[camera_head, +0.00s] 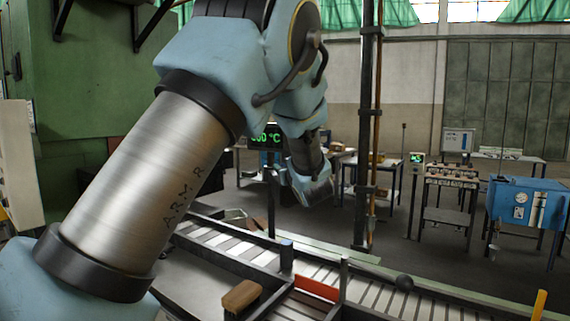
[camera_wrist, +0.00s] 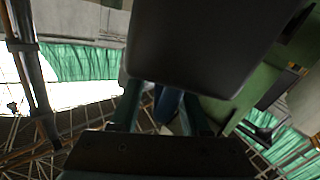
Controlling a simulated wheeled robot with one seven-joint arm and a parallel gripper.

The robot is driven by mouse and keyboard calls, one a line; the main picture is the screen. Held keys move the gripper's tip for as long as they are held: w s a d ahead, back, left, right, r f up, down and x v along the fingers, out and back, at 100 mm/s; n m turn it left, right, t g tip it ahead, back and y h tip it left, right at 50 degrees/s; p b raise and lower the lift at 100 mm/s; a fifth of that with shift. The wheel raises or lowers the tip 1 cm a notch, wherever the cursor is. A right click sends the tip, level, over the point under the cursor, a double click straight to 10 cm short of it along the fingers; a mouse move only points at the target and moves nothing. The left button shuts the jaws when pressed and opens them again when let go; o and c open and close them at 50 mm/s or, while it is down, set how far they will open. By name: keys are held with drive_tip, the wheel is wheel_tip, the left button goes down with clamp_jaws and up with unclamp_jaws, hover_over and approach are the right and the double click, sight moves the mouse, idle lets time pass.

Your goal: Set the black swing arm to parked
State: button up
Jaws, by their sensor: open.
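My gripper (camera_head: 318,190) hangs in the middle of the head view, above and behind the conveyor, well apart from the knob. In the wrist view my gripper (camera_wrist: 160,108) has its two fingers apart, partly hidden by a large dark block in front. I see nothing clearly held, and the swing arm is not recognisable there.
The roller conveyor (camera_head: 450,311) crosses the foreground, with a red-orange plate (camera_head: 316,288) and a brown block (camera_head: 241,296) by it. A dark upright post (camera_head: 366,130) stands behind. A blue cabinet (camera_head: 528,203) is at right. Open floor lies between conveyor and benches.

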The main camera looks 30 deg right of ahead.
drive_tip(key=shift+c, duration=0.4)
clamp_jaws()
idle(1.0)
